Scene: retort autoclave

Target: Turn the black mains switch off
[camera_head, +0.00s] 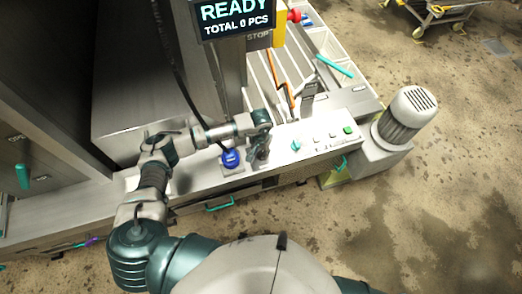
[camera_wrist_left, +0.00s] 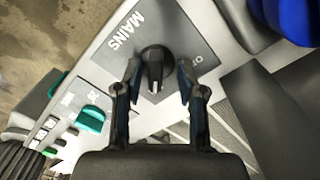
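The black mains switch (camera_wrist_left: 156,66) is a round knob with a raised grip bar, on a grey plate lettered MAINS. In the left wrist view it sits between the two open fingers of my left gripper (camera_wrist_left: 158,77). A gap shows on each side, and I cannot tell how far above the plate the fingertips are. In the head view my left gripper (camera_head: 262,154) is over the control panel (camera_head: 318,147), and it largely hides the switch there. My right gripper is not in view.
A blue round plug (camera_head: 230,158) is just left of the gripper. A teal knob (camera_head: 296,146) and a green button (camera_head: 348,130) are to its right on the panel. A motor (camera_head: 407,112) stands at the panel's right end. A hanging display (camera_head: 234,14) reads READY.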

